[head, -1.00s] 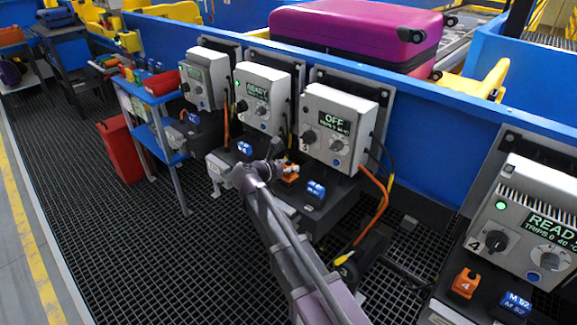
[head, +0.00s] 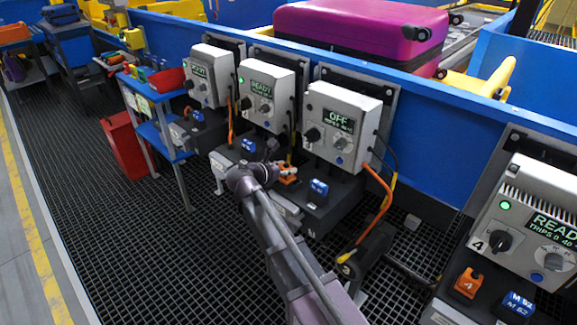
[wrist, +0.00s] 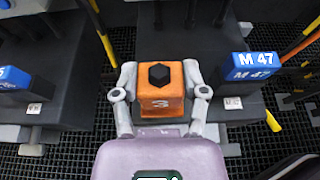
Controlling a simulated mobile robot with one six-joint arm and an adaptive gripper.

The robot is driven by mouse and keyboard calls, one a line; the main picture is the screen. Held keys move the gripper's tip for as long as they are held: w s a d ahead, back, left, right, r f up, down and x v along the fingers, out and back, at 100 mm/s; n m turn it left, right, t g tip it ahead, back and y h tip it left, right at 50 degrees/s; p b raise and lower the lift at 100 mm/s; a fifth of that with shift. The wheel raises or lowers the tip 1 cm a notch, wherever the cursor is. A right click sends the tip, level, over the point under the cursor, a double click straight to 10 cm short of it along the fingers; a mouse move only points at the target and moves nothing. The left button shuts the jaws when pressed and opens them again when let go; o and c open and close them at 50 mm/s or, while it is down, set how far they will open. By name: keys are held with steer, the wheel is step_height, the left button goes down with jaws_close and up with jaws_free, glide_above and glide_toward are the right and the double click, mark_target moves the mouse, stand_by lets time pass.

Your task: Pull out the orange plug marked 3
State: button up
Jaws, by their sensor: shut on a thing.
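The orange plug marked 3 (wrist: 160,105) is in the middle of the wrist view, with a black hexagonal piece on its upper face. My gripper (wrist: 160,93) has its two grey fingers closed on the plug's left and right sides. In the head view my gripper (head: 274,173) is at the front of the station under the box showing OFF (head: 340,118), and the orange plug (head: 288,173) shows beside it, partly hidden. I cannot tell whether the plug's underside still touches its black base (wrist: 230,105).
A blue block marked M 47 (wrist: 252,65) sits right of the plug. An orange cable with a yellow end (head: 376,222) runs close to the right. A READY box (head: 264,90) stands left. Another orange plug, marked 4 (head: 467,283), is at the right station.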

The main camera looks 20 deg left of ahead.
steer(key=s+a, duration=0.2)
steer(key=s, duration=0.4)
steer(key=shift+s+a, duration=0.3)
steer(key=shift+a, duration=0.05)
stand_by(0.8)
stand_by(0.4)
